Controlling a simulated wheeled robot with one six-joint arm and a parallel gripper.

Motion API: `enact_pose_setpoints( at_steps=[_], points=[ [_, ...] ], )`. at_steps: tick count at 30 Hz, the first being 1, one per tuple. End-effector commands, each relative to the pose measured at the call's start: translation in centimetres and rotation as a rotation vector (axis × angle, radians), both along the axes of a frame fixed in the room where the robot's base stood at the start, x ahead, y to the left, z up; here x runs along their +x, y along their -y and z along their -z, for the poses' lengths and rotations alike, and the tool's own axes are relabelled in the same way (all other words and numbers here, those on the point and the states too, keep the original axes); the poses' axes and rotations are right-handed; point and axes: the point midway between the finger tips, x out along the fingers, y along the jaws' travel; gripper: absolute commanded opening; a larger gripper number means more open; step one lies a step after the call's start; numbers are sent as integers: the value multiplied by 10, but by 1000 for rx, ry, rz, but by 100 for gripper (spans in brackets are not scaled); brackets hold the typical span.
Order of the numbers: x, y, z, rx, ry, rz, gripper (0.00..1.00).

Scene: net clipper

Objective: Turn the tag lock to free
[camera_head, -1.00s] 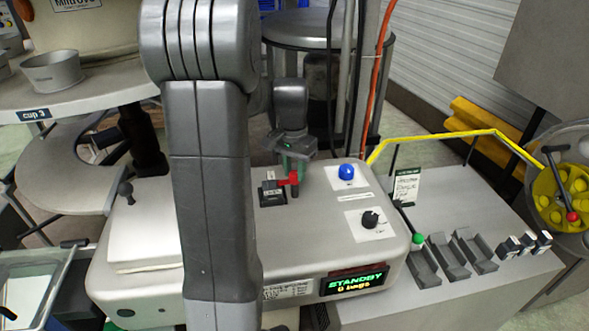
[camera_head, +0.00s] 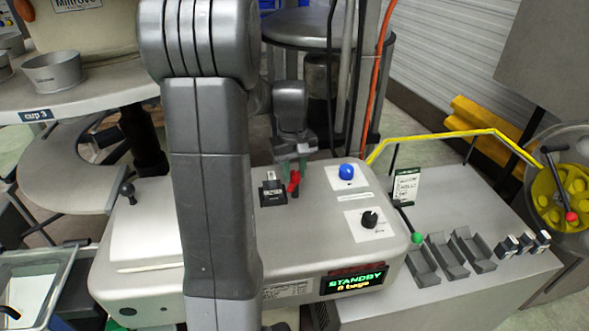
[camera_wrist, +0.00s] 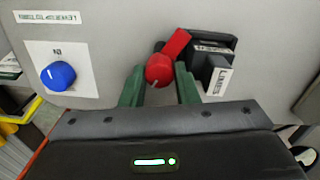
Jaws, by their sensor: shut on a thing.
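The tag lock is a red handle (camera_head: 293,182) on top of the pale machine housing, beside a small black block. In the wrist view its round red knob (camera_wrist: 158,72) sits between the fingertips, and a flat red arm (camera_wrist: 177,42) slants up and right to the edge of the black block (camera_wrist: 213,50). My gripper (camera_head: 291,168) points down over the handle. Its green fingers (camera_wrist: 160,80) are shut on the red handle, one on each side of the knob. Part of the handle is hidden by the fingers in the head view.
A blue button (camera_head: 346,172) and a black dial (camera_head: 369,219) stand to the right on the housing. A display (camera_head: 354,282) reads STANDBY. A yellow rail (camera_head: 440,138) and several grey trays (camera_head: 447,256) lie farther right. My arm hides the housing's middle left.

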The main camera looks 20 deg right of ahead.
Motion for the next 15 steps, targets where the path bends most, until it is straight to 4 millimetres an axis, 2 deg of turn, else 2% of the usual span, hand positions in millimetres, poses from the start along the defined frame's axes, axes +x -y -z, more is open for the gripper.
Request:
enact_pose_setpoints(
  at_steps=[15],
  points=[
    [0, 0, -1, -3, 4, -403, 5]
  ],
)
